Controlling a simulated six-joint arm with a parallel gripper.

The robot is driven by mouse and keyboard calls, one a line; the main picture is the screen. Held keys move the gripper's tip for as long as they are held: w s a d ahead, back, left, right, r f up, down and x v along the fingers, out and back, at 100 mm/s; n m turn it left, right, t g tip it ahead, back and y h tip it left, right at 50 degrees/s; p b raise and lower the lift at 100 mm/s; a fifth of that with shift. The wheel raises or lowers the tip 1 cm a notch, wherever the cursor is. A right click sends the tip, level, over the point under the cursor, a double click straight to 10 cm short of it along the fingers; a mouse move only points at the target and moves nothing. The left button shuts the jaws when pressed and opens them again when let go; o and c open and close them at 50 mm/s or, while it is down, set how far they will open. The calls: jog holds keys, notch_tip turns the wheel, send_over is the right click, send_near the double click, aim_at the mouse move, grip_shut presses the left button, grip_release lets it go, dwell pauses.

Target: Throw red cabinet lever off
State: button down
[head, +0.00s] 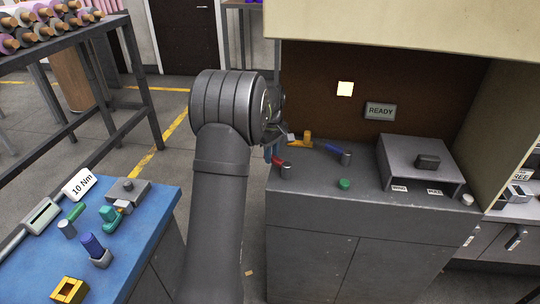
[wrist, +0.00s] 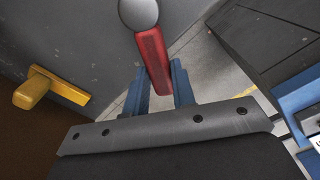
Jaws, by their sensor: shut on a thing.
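The red lever (head: 278,161) sits at the left edge of the grey cabinet top (head: 310,192), joined to a round metal pivot (head: 287,172). In the wrist view the red lever (wrist: 152,58) runs from its grey round pivot (wrist: 138,12) down between the blue fingers of my gripper (wrist: 160,68). My gripper is shut on the lever's free end. In the head view my gripper (head: 271,150) is partly hidden behind my arm, and the lever's far end is hidden by the fingers.
On the cabinet stand a yellow handle (head: 303,140), a blue lever (head: 333,149), a green button (head: 344,184) and a grey box (head: 420,155). A blue bench (head: 135,225) with fittings is at the left, a rack of rolls (head: 60,50) beyond.

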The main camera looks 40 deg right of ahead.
jog(key=d+m, duration=0.1)
jog(key=m, duration=0.1)
jog(key=shift+w+d+m, duration=0.1)
jog(key=shift+d+m, duration=0.25)
jog(key=shift+m, duration=0.05)
jog(key=m, duration=0.1)
jog(key=d+m, duration=0.1)
jog(key=shift+d+m, duration=0.25)
jog(key=shift+m, duration=0.15)
jog(key=m, duration=0.1)
jog(key=d+m, duration=0.1)
jog(key=shift+s+d+m, duration=0.2)
jog(key=shift+s+m, duration=0.1)
jog(key=shift+s, duration=0.05)
jog(key=shift+s+d+m, duration=0.25)
jog(key=shift+d+m, duration=0.1)
jog(key=shift+m, duration=0.4)
jog(key=shift+s+d+m, duration=0.25)
jog(key=shift+d+m, duration=0.1)
jog(key=shift+m, duration=0.4)
jog(key=c, duration=1.2)
grip_release()
jog(key=shift+r, duration=0.1)
